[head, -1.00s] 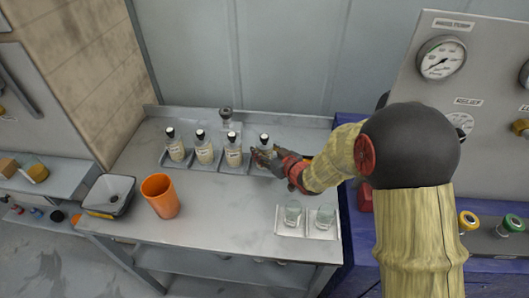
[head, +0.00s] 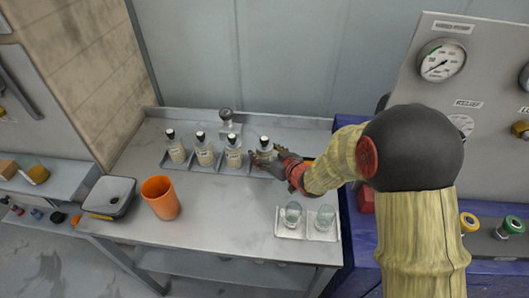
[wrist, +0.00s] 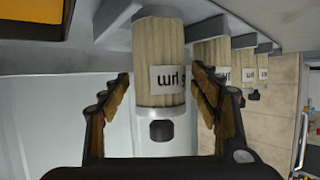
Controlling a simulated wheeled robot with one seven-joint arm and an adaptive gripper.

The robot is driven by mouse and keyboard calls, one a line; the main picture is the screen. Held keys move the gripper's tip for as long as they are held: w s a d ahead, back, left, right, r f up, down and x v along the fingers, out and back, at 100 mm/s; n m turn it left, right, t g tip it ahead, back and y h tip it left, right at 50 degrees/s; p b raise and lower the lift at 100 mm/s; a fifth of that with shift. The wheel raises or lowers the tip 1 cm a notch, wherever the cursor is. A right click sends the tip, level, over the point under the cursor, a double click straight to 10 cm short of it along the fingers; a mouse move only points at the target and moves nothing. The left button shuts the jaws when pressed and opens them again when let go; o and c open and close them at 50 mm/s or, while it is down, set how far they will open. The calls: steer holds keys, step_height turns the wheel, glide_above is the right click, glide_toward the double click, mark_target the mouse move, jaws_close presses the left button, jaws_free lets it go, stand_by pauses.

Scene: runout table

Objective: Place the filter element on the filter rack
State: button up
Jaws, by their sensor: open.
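My gripper (head: 262,160) is at the rightmost of the labelled bottles on the table. In the wrist view, which looks upside down, my open fingers (wrist: 158,100) stand on either side of a pale ribbed bottle (wrist: 160,60) with a black cap and white label. Gaps show between the fingers and the bottle. The same bottle (head: 265,145) shows in the head view, partly hidden by my gripper. I cannot identify a filter element or a filter rack for certain. Short cylinders with a yellow top (head: 469,222) and a green top (head: 513,226) stand at the right.
Several similar bottles stand in a row to the left, including one (head: 204,150). An orange cup (head: 160,197), a grey bin (head: 110,197) and two clear glasses (head: 293,213) on plates are on the metal table (head: 215,220). A gauge panel (head: 490,80) stands at the right.

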steer(key=s+d+r+m+g+h+p, duration=0.3)
steer(key=s+d+r+h, duration=0.4)
steer(key=s+d+r, duration=0.95)
steer(key=s+a+r+m+g, duration=0.1)
steer(key=s+r, duration=0.1)
steer(key=s, duration=0.8)
steer(key=s+a+r+m+g, duration=0.1)
steer(key=s+a+r+g, duration=0.1)
steer(key=s, duration=0.8)
steer(key=shift+s+r+m+y, duration=0.2)
steer(key=shift+m+y, duration=0.1)
steer(key=shift+y, duration=0.1)
steer(key=shift+a, duration=0.1)
